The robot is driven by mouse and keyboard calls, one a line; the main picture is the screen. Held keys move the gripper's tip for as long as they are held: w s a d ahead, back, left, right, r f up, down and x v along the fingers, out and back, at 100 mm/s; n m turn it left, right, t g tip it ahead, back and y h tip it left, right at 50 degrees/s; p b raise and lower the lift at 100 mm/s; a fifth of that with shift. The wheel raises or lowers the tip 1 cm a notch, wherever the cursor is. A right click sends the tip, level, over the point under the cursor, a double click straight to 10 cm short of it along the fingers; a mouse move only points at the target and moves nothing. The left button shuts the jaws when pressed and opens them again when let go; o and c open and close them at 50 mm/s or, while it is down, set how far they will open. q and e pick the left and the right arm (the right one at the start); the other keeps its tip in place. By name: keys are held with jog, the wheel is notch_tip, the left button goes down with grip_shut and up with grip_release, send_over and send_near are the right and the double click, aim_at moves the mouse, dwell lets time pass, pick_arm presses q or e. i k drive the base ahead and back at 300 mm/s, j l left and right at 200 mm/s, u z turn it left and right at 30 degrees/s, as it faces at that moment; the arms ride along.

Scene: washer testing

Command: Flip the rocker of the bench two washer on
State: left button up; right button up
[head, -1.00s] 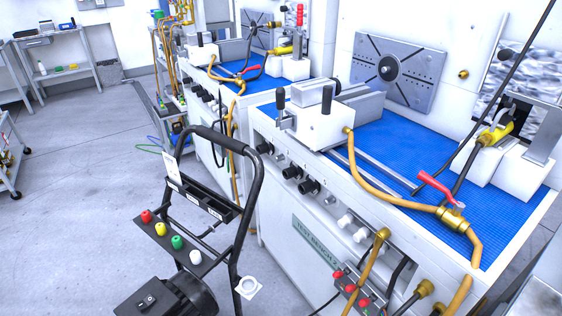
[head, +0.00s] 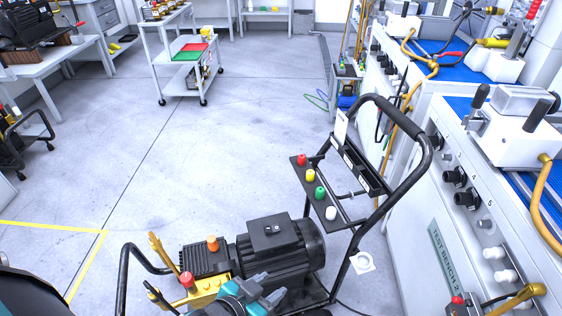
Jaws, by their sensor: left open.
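The washer is a black motor (head: 285,250) with a yellow and black pump (head: 205,270) on a wheeled frame, beside the bench labelled TEST BENCH 2 (head: 443,262). Its small rocker (head: 272,228) sits on a box on top of the motor; its position is too small to tell. My left gripper (head: 264,291), teal and grey, is open at the bottom edge. In the picture it is below the rocker, in front of the motor's lower side, and appears apart from the rocker. My right gripper is out of view.
The washer's black handle (head: 392,118) rises on the right, with a rail of coloured nozzles (head: 315,187) near the motor. Benches line the right side. A cart with trays (head: 188,72) stands at the back.

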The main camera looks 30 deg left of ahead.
aim_at(275, 228)
jog(key=k+j+u, duration=0.1)
jog(key=k+u, duration=0.15)
jog(key=u, duration=0.15)
jog(key=k+j+u, duration=0.15)
jog(key=u, duration=0.25)
jog(key=k, duration=0.1)
